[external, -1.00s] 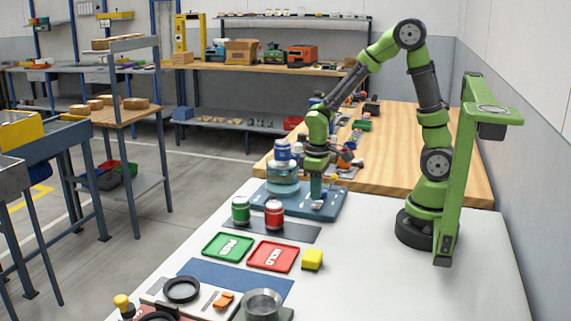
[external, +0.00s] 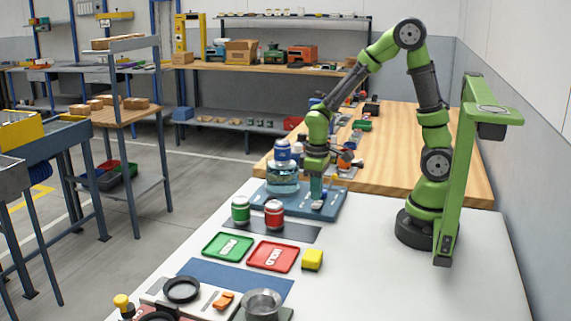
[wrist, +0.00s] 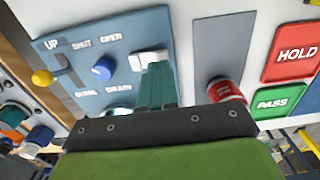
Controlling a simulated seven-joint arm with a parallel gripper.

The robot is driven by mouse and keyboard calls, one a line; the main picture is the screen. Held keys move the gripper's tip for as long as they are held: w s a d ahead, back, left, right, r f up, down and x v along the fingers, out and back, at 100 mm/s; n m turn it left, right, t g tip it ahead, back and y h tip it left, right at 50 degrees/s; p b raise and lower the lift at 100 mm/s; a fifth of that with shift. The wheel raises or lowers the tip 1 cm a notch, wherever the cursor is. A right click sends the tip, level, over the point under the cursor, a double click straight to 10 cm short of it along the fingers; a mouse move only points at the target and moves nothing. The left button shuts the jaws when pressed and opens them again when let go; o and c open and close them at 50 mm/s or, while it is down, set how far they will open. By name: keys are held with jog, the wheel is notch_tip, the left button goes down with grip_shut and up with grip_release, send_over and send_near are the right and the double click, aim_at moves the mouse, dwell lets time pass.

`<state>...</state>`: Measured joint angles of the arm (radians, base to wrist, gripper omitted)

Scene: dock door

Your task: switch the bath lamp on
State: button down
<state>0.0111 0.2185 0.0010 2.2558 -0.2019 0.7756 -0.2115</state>
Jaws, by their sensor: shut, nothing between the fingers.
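The blue control panel (wrist: 90,45) fills the left half of the wrist view, with a white rocker switch (wrist: 140,62), a blue knob (wrist: 103,70) and a yellow-tipped lever (wrist: 42,77). My gripper (wrist: 155,70) is shut and empty, its teal fingertips right at the white rocker and covering part of it. In the external view my gripper (external: 317,200) points down at the right part of the blue base (external: 334,205). The glass bath (external: 282,180) stands on that base to its left, with a blue-and-white jar above it. I cannot tell the rocker's position for certain.
A red can (external: 274,216) and a green can (external: 240,212) stand on a dark mat in front. Green (external: 218,254) and red (external: 262,266) trays and a yellow block (external: 312,260) are nearer.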

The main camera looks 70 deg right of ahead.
aim_at(316, 205)
jog(key=shift+f, duration=1)
dwell(0.3)
jog(key=shift+r, duration=3.55)
jog(key=s+a+r+m+t+y, duration=0.1)
jog(key=s+r+m+t, duration=0.1)
jog(key=r, duration=0.5)
jog(key=s+a+r+m+t+y, duration=0.1)
jog(key=s+a+r+m+t, duration=0.1)
jog(key=s+r+t, duration=0.3)
jog(key=shift+a+r, duration=0.3)
jog(key=shift+r, duration=0.6)
